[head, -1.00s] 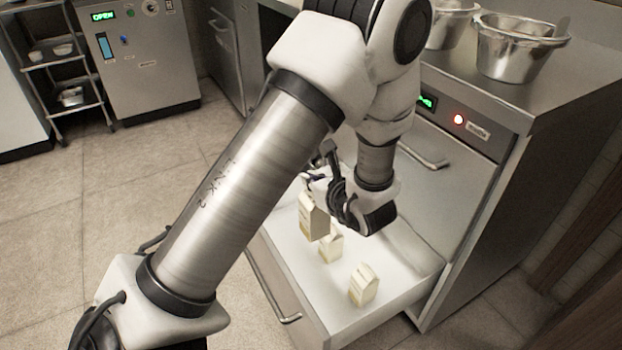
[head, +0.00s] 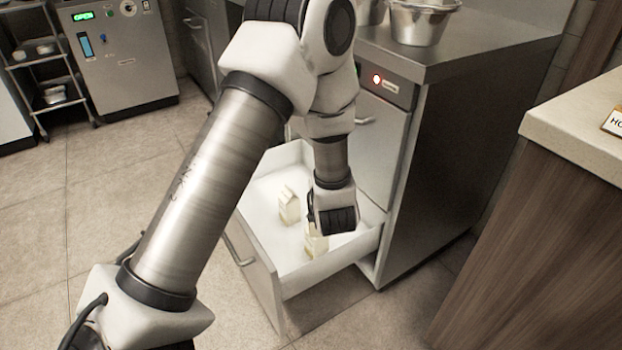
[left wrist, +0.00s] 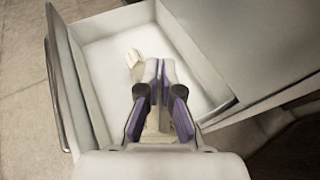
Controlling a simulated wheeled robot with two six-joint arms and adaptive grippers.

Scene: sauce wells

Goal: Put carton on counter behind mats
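A white carton (head: 289,206) stands in the open white drawer (head: 260,190); it also shows beyond my fingers in the left wrist view (left wrist: 135,62). Another carton (head: 316,243) shows just below my left gripper (head: 334,212) in the head view, partly covered by it. In the left wrist view a pale carton (left wrist: 154,118) lies between the closed-in fingers of my left gripper (left wrist: 160,72), held over the drawer. The head view hides these fingertips. The pale counter (head: 580,130) is at the right edge, with part of a lettered mat or card (head: 615,122) on it. My right gripper is not in view.
A steel cabinet (head: 440,140) with metal bowls (head: 422,22) on top stands behind the drawer. Open floor lies between it and the counter's wooden side (head: 520,240). A machine (head: 115,55) and a shelf rack (head: 50,75) stand at the back left.

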